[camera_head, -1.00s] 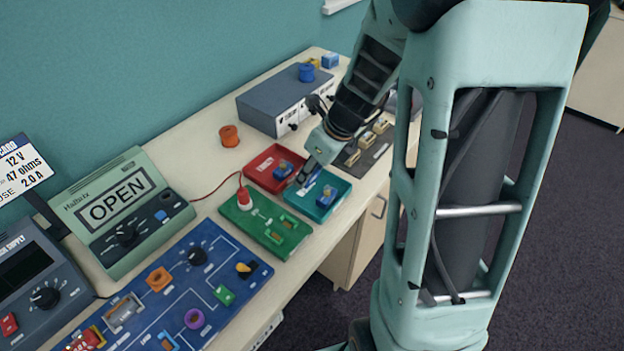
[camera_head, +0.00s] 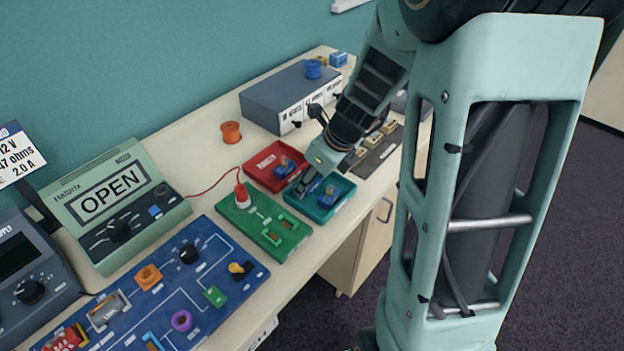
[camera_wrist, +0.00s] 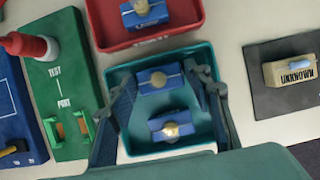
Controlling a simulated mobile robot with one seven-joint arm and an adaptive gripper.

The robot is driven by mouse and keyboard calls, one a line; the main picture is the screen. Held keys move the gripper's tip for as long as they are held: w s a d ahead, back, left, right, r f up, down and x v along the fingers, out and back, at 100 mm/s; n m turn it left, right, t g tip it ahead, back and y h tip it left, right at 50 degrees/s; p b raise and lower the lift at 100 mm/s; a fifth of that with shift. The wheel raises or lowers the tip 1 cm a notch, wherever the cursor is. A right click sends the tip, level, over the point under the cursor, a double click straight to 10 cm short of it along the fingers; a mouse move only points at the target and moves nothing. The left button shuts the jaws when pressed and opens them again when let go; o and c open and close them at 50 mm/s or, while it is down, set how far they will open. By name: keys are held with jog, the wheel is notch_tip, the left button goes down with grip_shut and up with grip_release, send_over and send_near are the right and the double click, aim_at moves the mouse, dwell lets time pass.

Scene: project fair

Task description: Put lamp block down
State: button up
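A teal tray (camera_head: 322,217) stands at the desk's front edge; it also fills the middle of the wrist view (camera_wrist: 170,55). My gripper (camera_head: 306,190) reaches down into its left side. In the wrist view my gripper's fingertips (camera_wrist: 162,76) sit close against both ends of a blue lamp block (camera_wrist: 160,84) with a pale bulb. That block is upright, low in the tray; contact with the floor cannot be told. A second blue lamp block (camera_head: 328,197) stands in the tray beside it, also seen in the wrist view (camera_wrist: 172,126).
A red tray (camera_head: 262,178) with another lamp block (camera_head: 284,168) adjoins behind. A dark mat (camera_head: 375,155) with tan blocks lies right. A grey box (camera_head: 285,95) and orange spool (camera_head: 231,132) are farther back.

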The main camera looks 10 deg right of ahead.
jog(key=shift+o, duration=0.8)
jog(key=shift+r, duration=0.1)
jog(key=shift+r, duration=0.2)
jog(key=p+v, duration=0.3)
jog(key=v, duration=0.8)
jog(key=shift+s+r, duration=0.1)
jog(key=shift+r, duration=0.3)
